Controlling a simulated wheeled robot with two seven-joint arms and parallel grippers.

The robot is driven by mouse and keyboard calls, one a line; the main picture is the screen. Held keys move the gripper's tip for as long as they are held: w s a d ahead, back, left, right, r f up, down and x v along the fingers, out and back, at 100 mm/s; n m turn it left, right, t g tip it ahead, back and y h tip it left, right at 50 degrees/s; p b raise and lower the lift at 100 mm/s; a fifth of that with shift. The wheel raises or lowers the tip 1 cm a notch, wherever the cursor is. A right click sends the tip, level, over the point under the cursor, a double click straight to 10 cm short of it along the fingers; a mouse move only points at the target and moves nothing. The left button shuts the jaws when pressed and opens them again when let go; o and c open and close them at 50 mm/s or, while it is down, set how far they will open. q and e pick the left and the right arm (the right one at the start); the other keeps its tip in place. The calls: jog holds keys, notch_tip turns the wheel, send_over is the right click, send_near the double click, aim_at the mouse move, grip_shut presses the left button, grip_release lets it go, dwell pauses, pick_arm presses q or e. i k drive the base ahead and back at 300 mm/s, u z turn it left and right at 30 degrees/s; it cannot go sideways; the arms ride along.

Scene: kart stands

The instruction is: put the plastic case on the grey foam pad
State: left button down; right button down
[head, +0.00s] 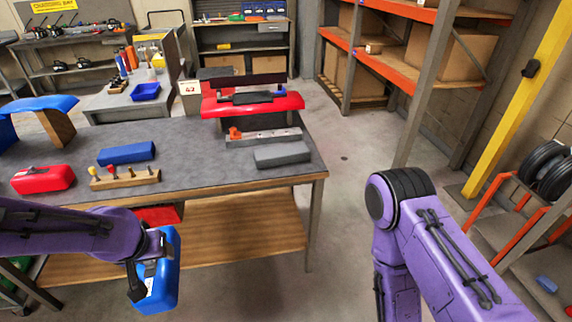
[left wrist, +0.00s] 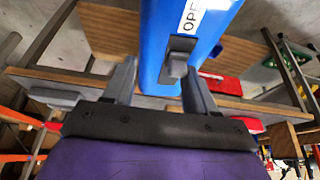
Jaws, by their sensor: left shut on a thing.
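The blue plastic case (head: 160,272) has a white label and hangs tilted in my left gripper (head: 147,277), in front of the workbench's front edge. In the left wrist view the case (left wrist: 185,30) shows its label and a dark latch between the two fingers of my left gripper (left wrist: 160,85), which is shut on it. The grey foam pad (head: 282,154) lies bare on the bench top near its right front corner, well to the right of the case. My right arm is at the right of the head view, but its gripper is not visible.
The workbench (head: 215,166) also holds a red case (head: 43,179), a blue block (head: 126,153), a wooden peg rack (head: 125,178), a grey tray with an orange item (head: 263,137) and a red stand (head: 253,103). A lower wooden shelf (head: 235,225) sits under the bench.

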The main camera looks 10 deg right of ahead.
aim_at(281, 150)
jog(key=z, duration=1.25)
jog(key=i, duration=0.7)
jog(key=u, duration=0.4)
